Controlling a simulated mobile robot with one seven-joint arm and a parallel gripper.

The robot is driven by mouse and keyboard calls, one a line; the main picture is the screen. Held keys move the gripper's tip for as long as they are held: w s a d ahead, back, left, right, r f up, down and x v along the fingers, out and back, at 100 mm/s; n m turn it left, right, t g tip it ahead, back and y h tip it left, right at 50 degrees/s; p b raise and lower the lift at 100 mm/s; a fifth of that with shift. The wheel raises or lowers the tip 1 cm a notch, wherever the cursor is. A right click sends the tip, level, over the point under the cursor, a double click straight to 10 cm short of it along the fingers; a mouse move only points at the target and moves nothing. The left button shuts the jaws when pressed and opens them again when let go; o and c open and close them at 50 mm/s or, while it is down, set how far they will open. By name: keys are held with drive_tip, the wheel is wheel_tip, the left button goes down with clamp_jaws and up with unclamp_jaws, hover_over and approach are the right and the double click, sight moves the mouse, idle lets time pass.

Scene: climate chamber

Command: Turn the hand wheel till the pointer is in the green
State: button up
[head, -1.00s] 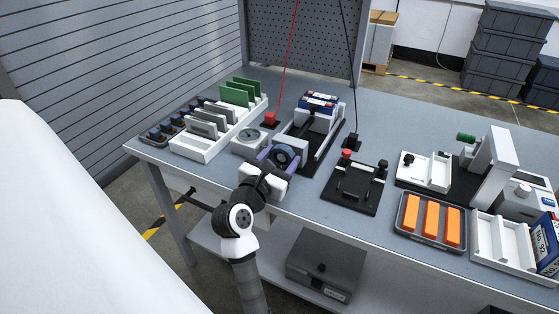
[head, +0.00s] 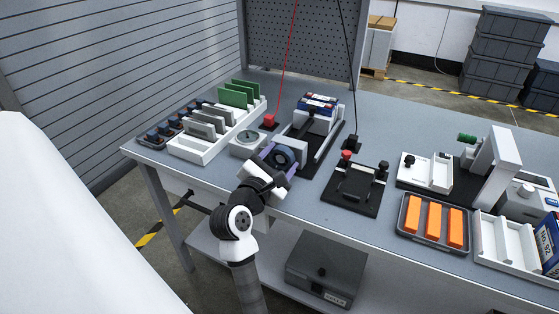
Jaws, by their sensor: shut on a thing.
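The hand wheel (head: 285,157) is a dark, round wheel at the front end of the press-like fixture (head: 308,146) in the head view. My gripper (head: 278,163), with purple fingers, is shut on the hand wheel, one finger on each side of it. The arm covers part of the wheel's lower left. A round dial (head: 247,137) in a pale housing sits just left of the wheel. Its pointer and any green zone are too small to read.
A white rack (head: 196,151) with green and grey boards stands at the left. A black fixture (head: 353,187) is close on the right, and a tray of orange bars (head: 408,218) lies further right.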

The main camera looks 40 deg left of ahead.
drive_tip(key=o, duration=1)
drive_tip(key=b+v, duration=0.1)
drive_tip(key=v, duration=1.3)
drive_tip(key=shift+w+d+r, duration=0.1)
drive_tip(key=shift+w, duration=0.05)
